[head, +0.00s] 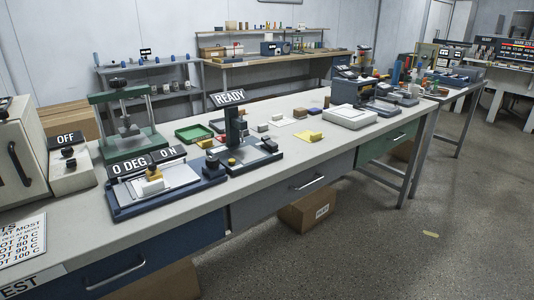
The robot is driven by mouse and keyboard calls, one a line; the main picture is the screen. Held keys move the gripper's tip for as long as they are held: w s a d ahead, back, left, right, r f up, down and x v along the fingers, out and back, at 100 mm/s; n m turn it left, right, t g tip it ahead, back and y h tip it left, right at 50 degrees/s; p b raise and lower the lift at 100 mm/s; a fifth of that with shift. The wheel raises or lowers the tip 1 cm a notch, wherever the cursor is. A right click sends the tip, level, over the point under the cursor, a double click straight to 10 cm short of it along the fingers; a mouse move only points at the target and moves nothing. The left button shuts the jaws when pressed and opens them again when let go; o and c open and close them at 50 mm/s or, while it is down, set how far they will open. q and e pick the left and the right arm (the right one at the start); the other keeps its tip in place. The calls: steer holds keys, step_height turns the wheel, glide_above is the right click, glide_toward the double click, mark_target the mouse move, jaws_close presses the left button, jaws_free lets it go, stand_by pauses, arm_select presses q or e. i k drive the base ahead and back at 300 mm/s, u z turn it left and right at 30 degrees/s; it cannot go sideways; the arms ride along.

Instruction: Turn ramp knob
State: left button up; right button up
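Neither of my grippers shows in the head view. A low dark-blue device (130,212) with a pale flat plate stands near the front edge of the bench, with signs reading "0 DEG" (130,165) and "ON" (168,153). A small yellow-and-black piece (153,183) sits on its plate. A small dark knob-like part (212,164) stands at the device's right end. Which part is the ramp knob, I cannot tell for certain. A pale box (70,178) with an "OFF" sign and a dark knob (69,153) stands to the left.
A dark stand with a "READY" sign (229,98) is right of the device. A green press (127,120) stands behind it. A white oven-like box (18,150) is at far left. A cardboard box (308,208) lies under the bench.

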mark_target(211, 162)
steer(key=z, duration=0.55)
steer(key=i, duration=0.95)
steer(key=u, duration=1.6)
